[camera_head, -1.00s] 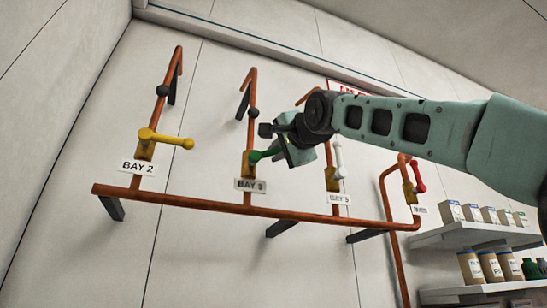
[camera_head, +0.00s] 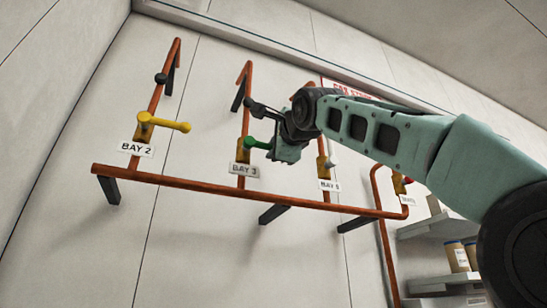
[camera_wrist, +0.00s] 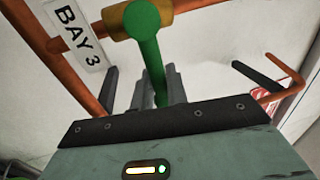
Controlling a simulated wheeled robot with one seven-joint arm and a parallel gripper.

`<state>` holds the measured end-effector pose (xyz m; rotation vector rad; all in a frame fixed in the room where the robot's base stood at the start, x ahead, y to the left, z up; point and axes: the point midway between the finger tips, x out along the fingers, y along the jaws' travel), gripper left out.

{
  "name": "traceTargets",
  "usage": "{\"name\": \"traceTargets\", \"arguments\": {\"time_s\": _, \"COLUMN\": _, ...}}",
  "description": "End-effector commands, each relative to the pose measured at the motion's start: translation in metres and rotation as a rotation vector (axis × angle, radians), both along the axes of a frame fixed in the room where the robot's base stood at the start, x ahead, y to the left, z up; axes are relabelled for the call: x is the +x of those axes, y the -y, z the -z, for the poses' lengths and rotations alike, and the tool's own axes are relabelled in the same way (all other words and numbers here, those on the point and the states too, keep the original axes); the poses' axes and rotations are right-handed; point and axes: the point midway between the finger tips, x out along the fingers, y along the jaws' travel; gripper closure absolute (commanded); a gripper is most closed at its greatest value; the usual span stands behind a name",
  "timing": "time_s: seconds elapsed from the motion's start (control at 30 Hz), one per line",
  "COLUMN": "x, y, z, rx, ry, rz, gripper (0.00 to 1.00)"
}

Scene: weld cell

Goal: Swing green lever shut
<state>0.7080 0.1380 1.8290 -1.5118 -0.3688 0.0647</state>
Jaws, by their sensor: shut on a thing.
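The green lever (camera_head: 257,144) sits on a brass valve body (camera_head: 242,157) on the copper pipe marked BAY 3 (camera_head: 245,170). It sticks out to the right across its pipe, about parallel to the yellow lever of BAY 2. My gripper (camera_head: 277,147) is shut on the lever's outer end, which the jaws hide in the head view. In the wrist view the green lever (camera_wrist: 145,45) runs from the brass body (camera_wrist: 138,16) down between the fingers (camera_wrist: 157,88).
The yellow lever (camera_head: 165,122) is to the left, at BAY 2. BAY 5 (camera_head: 330,186) and its pale lever (camera_head: 331,163) are right of my gripper, partly behind my arm. A horizontal copper pipe (camera_head: 210,189) runs below. Shelves (camera_head: 440,228) with jars stand at the right.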

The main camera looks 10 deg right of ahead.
Motion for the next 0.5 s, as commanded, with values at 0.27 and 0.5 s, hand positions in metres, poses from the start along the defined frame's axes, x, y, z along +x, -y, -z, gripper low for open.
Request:
{"name": "traceTargets", "arguments": {"time_s": 0.27, "x": 0.0009, "y": 0.0, "z": 0.002, "rx": 0.0, "ry": -0.006, "rz": 0.002, "gripper": 1.0}}
{"name": "traceTargets", "arguments": {"time_s": 0.5, "x": 0.0007, "y": 0.0, "z": 0.0015, "rx": -0.001, "ry": -0.004, "rz": 0.001, "gripper": 0.66}}
